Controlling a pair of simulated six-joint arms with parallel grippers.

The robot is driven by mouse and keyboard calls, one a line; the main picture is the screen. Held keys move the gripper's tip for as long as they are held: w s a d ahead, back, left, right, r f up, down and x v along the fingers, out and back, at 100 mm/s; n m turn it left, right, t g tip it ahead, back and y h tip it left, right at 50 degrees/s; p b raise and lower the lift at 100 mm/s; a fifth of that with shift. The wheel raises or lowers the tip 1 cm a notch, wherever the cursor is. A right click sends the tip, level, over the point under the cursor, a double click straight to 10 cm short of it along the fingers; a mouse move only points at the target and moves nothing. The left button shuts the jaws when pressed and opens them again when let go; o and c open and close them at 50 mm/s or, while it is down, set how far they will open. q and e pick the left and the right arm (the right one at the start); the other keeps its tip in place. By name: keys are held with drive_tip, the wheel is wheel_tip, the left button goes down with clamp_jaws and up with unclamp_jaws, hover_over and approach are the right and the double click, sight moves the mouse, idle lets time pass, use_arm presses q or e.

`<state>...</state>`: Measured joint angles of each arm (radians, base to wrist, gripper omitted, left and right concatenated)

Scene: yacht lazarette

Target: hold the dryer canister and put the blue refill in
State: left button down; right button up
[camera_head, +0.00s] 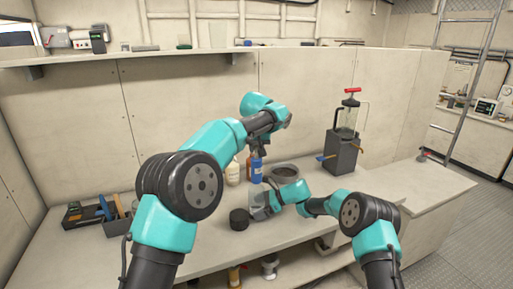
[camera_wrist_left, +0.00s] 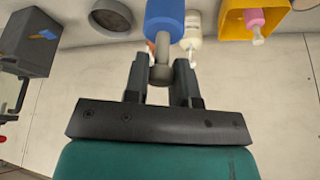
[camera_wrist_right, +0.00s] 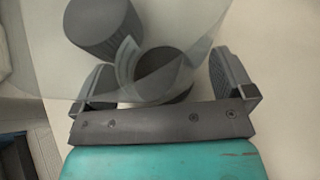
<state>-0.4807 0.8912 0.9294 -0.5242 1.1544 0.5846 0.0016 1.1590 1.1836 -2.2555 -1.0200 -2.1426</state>
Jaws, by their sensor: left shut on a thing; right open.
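The blue refill (camera_head: 257,174) hangs roughly upright below my left gripper (camera_head: 257,148), above the bench. In the left wrist view, the gripper's fingers (camera_wrist_left: 161,82) are shut on the grey stem (camera_wrist_left: 161,48) of the blue refill (camera_wrist_left: 165,14). The clear dryer canister (camera_head: 257,203) stands on the bench, below the refill and nearer the front. My right gripper (camera_head: 270,202) is open at the canister. In the right wrist view, the clear canister (camera_wrist_right: 150,58) with its dark end lies between the open fingers (camera_wrist_right: 165,90). I cannot tell whether they touch it.
A black ribbed cap (camera_head: 238,220) lies just left of the canister. Behind are a white bottle (camera_head: 233,173) and a round grey dish (camera_head: 285,172). A pump unit with a red handle (camera_head: 342,148) stands at the right. A tool caddy (camera_head: 116,226) is at the left.

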drive_tip(key=c, duration=1)
drive_tip(key=shift+o, duration=0.2)
